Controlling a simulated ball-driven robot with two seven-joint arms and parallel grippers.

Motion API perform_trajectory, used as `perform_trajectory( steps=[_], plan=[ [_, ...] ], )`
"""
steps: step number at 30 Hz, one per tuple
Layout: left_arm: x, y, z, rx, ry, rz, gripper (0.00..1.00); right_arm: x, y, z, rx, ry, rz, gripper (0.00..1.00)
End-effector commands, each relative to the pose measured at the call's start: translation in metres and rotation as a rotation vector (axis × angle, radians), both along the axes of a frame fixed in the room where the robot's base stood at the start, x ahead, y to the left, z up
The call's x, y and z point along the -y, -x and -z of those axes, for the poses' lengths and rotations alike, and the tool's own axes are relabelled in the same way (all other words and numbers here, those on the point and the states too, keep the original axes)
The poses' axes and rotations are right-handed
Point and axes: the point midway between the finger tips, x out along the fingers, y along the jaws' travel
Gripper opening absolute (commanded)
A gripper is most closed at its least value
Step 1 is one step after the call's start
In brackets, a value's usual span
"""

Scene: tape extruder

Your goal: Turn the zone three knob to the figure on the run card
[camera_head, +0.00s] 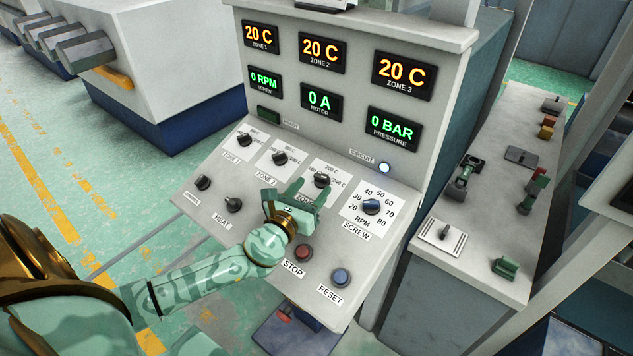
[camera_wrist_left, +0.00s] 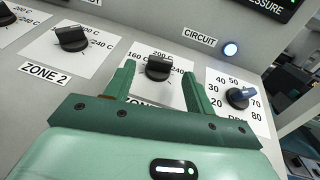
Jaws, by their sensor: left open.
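The zone three knob (camera_head: 322,180) is a black knob on a white dial plate on the sloped panel. In the left wrist view the knob (camera_wrist_left: 158,68) shows between the fingertips, with 160 C, 200 C and 240 C marked around it. Its exact pointer direction is hard to tell. My left gripper (camera_head: 309,188) is open over the lower part of the plate, fingers on either side of the knob; it also shows in the left wrist view (camera_wrist_left: 159,74). The gripper partly hides the zone three label. The zone three display (camera_head: 403,76) reads 20 C. I cannot make out a run card.
The zone two knob (camera_head: 279,158) and zone one knob (camera_head: 244,140) are to the left. The red stop button (camera_head: 304,252) and blue reset button (camera_head: 341,277) are below. A lit circuit lamp (camera_head: 384,168) is above right.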

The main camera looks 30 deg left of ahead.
Motion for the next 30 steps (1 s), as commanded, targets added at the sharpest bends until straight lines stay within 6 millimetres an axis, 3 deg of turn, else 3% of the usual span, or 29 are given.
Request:
perform_trajectory(
  steps=[6, 16, 17, 21, 22, 30],
  plan=[
    [-0.002, -0.028, 0.000, 0.000, 0.001, 0.000, 0.55, 0.000, -0.001, 0.002, 0.002, -0.001, 0.000, 0.36],
    [-0.002, -0.032, 0.000, -0.001, 0.002, 0.001, 0.55, -0.001, -0.001, 0.002, 0.001, -0.001, 0.000, 0.36],
    [-0.002, -0.032, 0.000, -0.001, 0.002, 0.001, 0.52, -0.001, -0.001, 0.002, 0.001, -0.001, 0.000, 0.36],
    [-0.002, -0.032, 0.000, -0.001, 0.001, 0.001, 0.13, -0.001, 0.000, 0.002, 0.001, -0.001, 0.000, 0.36],
    [-0.003, -0.032, 0.000, -0.001, 0.001, 0.001, 0.10, -0.001, 0.000, 0.002, 0.001, -0.001, 0.000, 0.36],
    [-0.002, -0.032, 0.000, -0.001, 0.010, -0.018, 0.10, -0.001, 0.000, -0.001, 0.001, -0.001, 0.001, 0.36]
  ],
)
